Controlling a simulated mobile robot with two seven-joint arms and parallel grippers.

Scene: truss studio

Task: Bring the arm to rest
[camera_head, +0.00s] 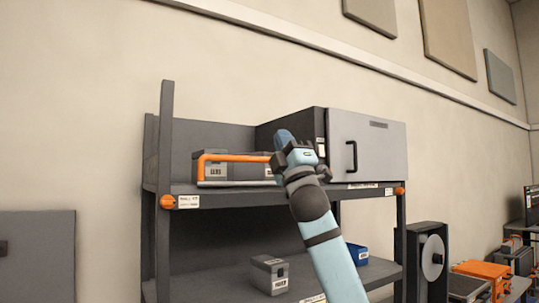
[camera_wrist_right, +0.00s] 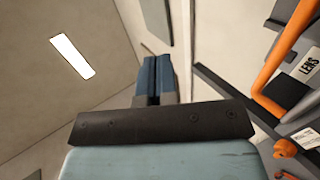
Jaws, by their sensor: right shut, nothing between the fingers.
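My right arm reaches up from the bottom of the head view, light blue with dark joints. My right gripper (camera_head: 284,138) is in front of the upper part of a dark shelf rack (camera_head: 165,130), near the left side of a grey cabinet. In the right wrist view its two blue fingers (camera_wrist_right: 157,78) lie side by side, shut with nothing between them. The wrist hides part of the things on the upper shelf. My left gripper is not in view.
The grey cabinet (camera_head: 378,140) with a black handle and grey boxes (camera_head: 214,170) behind an orange bar (camera_head: 235,157) stand on the upper shelf. A grey bin (camera_head: 269,274) and a blue bin (camera_head: 358,253) are below. Orange cases (camera_head: 482,270) stand at right.

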